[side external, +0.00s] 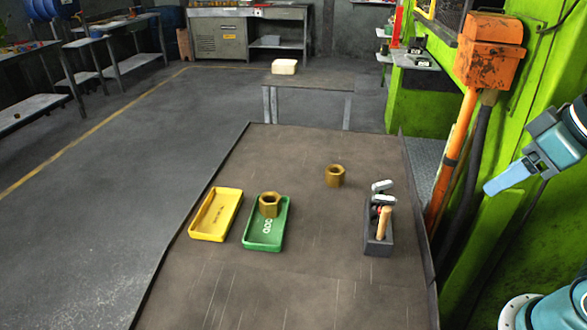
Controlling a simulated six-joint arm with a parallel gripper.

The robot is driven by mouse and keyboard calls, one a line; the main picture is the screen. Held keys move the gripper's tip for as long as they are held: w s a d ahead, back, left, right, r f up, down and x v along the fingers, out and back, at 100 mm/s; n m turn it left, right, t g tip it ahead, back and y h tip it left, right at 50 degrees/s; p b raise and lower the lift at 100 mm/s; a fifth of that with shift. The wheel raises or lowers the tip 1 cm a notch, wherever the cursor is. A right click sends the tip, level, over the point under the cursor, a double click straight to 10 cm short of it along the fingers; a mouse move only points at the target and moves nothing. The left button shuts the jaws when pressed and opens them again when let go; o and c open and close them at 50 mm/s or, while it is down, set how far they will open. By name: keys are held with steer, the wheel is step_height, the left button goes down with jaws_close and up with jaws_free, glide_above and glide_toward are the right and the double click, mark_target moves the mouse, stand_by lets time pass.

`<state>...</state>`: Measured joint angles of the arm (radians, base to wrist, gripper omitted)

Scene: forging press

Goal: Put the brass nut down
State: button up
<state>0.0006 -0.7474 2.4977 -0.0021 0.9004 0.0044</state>
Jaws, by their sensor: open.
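One brass nut (269,204) stands in the far part of the green tray (276,241). Another brass nut (335,176) stands on the bare table top, to the right of and beyond the green tray. My gripper (488,190) is at the right edge of the side external view, off to the right of the table and well apart from both nuts. It is open and holds nothing that I can see. Its fingers are seen edge-on, so the gap between them does not show.
A yellow tray (202,236), empty, lies left of the green one. A dark grey box (377,248) with hammers in it stands at the right of the brown table (300,275). The green press with an orange box (490,55) and conduit rises beyond the table's right edge.

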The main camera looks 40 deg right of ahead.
steer(key=shift+o, duration=0.4)
steer(key=w+r+n+g+y, duration=0.15)
steer(key=w+n, duration=0.25)
steer(key=w, duration=1.1)
steer(key=w+d+f+n+y, duration=0.1)
steer(key=w+f, duration=0.3)
steer(key=w, duration=0.4)
steer(key=w+d+f+n, duration=0.1)
steer(key=w+f+n, duration=0.3)
steer(key=w, duration=0.4)
steer(key=shift+w+d+g+y, duration=0.2)
steer(key=shift+g+y, duration=0.15)
steer(key=shift+g, duration=0.1)
glide_above(335, 176)
steer(key=d, duration=0.3)
steer(key=shift+s+d+f, duration=0.1)
steer(key=shift+f, duration=1.85)
steer(key=shift+d+f, duration=0.1)
steer(key=shift+f, duration=1.85)
